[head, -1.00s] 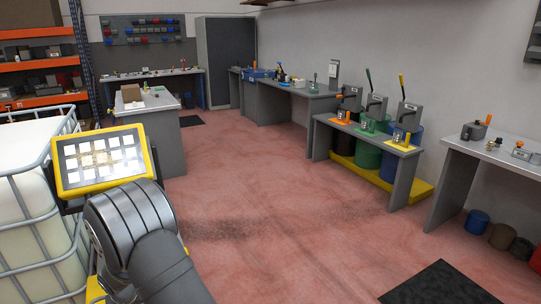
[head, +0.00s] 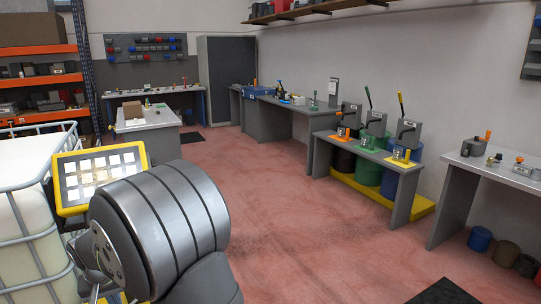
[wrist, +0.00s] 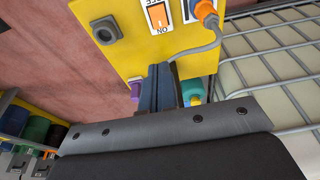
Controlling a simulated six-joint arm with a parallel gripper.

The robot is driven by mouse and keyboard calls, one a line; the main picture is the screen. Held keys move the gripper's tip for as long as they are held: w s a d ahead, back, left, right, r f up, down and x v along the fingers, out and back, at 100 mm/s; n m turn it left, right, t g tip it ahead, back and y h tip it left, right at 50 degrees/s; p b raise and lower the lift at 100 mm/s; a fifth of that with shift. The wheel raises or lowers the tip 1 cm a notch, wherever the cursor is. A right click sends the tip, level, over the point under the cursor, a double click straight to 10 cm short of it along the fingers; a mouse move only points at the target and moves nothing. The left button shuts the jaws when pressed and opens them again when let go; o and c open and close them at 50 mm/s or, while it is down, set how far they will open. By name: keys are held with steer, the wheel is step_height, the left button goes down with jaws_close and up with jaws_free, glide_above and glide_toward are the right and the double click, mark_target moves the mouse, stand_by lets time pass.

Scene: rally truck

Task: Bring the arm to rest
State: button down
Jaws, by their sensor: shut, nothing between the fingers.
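My gripper (wrist: 160,72) shows in the wrist view, its two dark fingers together and nothing visible between them. The fingers overlap a yellow panel (wrist: 135,40) in the picture; I cannot tell how far apart they are. The dark wrist body fills the bottom of that view and hides what lies behind it. In the head view my grey arm links stand at the lower left, and the gripper does not show there.
The panel carries an orange switch (wrist: 158,17) and a cabled plug (wrist: 205,13). A caged white tank (head: 28,235) stands at the left, beside a yellow-framed screen (head: 62,200). Benches with dispensers line the right wall. The red floor (head: 290,225) between is mostly clear.

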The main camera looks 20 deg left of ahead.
steer(key=d+v, duration=0.1)
steer(key=v, duration=0.8)
steer(key=x, duration=0.9)
steer(key=shift+f, duration=0.15)
steer(key=shift+s+a, duration=0.1)
steer(key=c, duration=0.9)
jaws_free()
steer(key=o, duration=0.3)
steer(key=shift+s, duration=0.15)
steer(key=o, duration=0.6)
steer(key=s+r, duration=0.1)
steer(key=s, duration=0.1)
steer(key=s+a+r, duration=0.1)
steer(key=r, duration=0.1)
steer(key=shift+s+a, duration=0.2)
steer(key=shift+s, duration=0.15)
steer(key=s+a+r+t+y, duration=0.1)
steer(key=s+r, duration=0.5)
steer(key=s, duration=0.3)
steer(key=x, duration=0.9)
steer(key=shift+w+a, duration=0.35)
steer(key=shift+a, duration=0.05)
